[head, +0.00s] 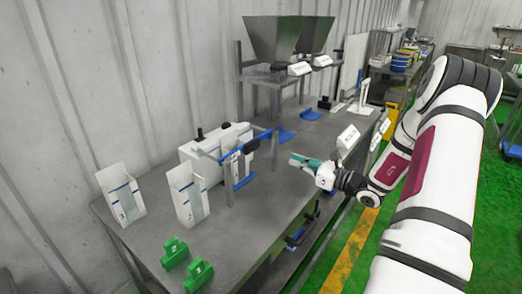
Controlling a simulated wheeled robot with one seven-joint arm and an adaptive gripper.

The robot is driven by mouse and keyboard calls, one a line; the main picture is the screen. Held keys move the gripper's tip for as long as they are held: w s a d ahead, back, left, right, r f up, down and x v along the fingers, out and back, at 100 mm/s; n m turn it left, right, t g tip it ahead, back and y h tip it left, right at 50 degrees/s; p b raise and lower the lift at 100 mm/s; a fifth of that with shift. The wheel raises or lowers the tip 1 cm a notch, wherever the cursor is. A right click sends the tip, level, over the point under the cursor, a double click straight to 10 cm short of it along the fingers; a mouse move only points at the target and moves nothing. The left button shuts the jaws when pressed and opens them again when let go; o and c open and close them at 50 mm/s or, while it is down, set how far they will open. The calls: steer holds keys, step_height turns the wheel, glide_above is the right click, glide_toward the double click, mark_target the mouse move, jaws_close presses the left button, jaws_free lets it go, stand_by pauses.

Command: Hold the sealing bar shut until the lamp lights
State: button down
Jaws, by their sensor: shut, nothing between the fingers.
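The sealer is a white box-shaped unit (217,142) on the metal table, left of my gripper. A blue bar (226,155) runs along its front, with a dark knob-like part near its right end. I cannot tell from this view whether the bar is fully down. I cannot make out a lit lamp. My gripper (294,160), with teal fingers, is shut and empty. It hangs over the table to the right of the sealer, apart from the bar, with its fingers pointing left.
Two white pouches (121,197) (188,195) stand at the table's left end. Two green numbered clips (175,253) (199,274) lie at the front. Grey hoppers (272,40) stand on a raised stand behind. The grey tabletop (265,212) in front of my gripper is clear.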

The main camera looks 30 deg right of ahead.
mark_target(255, 146)
steer(key=p+x, duration=0.1)
steer(key=x, duration=1.3)
steer(key=shift+w, duration=0.1)
